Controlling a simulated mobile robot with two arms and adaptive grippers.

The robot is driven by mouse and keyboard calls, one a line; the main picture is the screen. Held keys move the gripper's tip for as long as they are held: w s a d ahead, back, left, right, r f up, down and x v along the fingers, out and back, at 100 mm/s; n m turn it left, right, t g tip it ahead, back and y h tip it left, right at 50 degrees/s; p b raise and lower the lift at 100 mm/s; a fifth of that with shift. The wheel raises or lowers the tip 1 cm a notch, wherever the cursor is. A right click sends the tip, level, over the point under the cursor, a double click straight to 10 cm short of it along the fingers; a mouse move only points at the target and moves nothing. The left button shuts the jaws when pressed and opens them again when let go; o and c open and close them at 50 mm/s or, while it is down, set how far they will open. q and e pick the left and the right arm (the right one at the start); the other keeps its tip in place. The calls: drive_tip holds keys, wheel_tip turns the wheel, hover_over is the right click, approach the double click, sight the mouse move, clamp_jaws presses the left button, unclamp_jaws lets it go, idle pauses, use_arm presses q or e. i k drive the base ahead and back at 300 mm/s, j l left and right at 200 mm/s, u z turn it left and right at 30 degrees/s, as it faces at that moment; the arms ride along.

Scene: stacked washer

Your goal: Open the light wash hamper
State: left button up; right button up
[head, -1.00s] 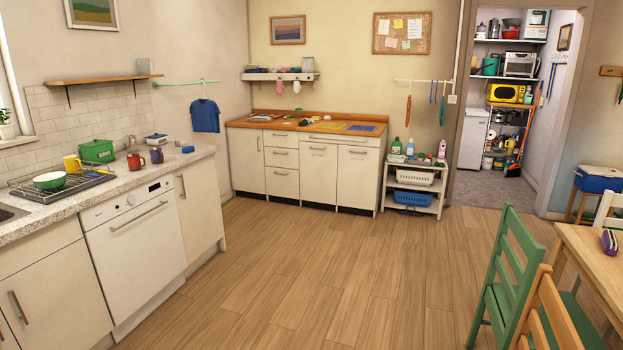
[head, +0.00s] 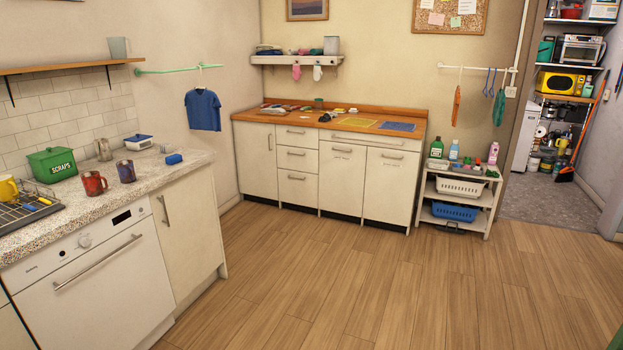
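The long cabinet against the back wall has two wide white fronts at its right end, each with a horizontal bar handle near the top and a small dark label. The left front (head: 341,187) and the right front (head: 390,192) are both closed. The label text is too small to read, so I cannot tell which one is the light wash hamper. Neither of my grippers is in view.
Wooden floor (head: 330,285) is clear up to the cabinet. The counter with a white dishwasher (head: 95,290) runs along the left. A shelf cart (head: 458,200) with white and blue baskets stands right of the cabinet. A doorway opens to a storage room at right.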

sight(343, 165)
drive_tip(key=i, duration=4.95)
